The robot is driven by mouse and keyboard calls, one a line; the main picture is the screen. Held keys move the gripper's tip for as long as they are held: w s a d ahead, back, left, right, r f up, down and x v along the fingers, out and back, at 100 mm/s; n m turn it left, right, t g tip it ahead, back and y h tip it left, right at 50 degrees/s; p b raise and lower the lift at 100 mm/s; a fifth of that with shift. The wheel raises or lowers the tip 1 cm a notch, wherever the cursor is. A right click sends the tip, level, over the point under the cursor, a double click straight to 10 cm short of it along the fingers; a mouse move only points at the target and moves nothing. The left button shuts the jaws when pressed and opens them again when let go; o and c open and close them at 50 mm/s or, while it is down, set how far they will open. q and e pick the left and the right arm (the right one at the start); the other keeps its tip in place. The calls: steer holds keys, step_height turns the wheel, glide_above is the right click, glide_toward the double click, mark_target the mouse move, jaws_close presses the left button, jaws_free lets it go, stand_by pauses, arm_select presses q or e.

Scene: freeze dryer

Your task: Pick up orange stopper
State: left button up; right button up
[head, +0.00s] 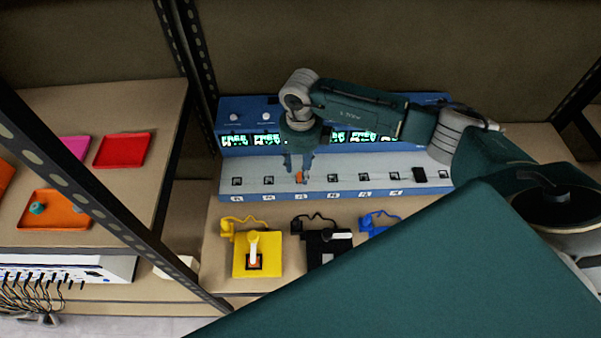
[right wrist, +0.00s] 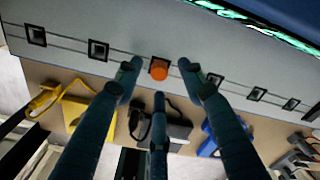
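The orange stopper (head: 300,177) sits in a square socket on the light top of the blue freeze dryer (head: 400,182). It also shows in the right wrist view (right wrist: 159,70) as a small round orange knob. My right gripper (head: 299,166) points down above the stopper in the head view, partly covering it. In the right wrist view its fingers (right wrist: 159,78) are spread, with one on each side of the stopper and one on the near side. They look apart from it, and nothing is held. My left gripper is not in view.
More square sockets line the dryer; a black piece (head: 419,174) stands at one on the right. Yellow (head: 241,264), black (head: 316,256) and blue devices (head: 372,222) stand in front. A shelf post (head: 120,222) stands left, beside an orange tray (head: 75,219) and a red tray (head: 125,150).

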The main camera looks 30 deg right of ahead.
step_height(320, 180, down, 2)
steer(key=shift+s+a+f, duration=0.1)
steer(key=shift+s, duration=0.05)
steer(key=shift+f, duration=0.25)
jaws_close()
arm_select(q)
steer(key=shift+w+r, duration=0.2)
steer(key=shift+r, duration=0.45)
arm_select(e)
steer(key=shift+r, duration=0.15)
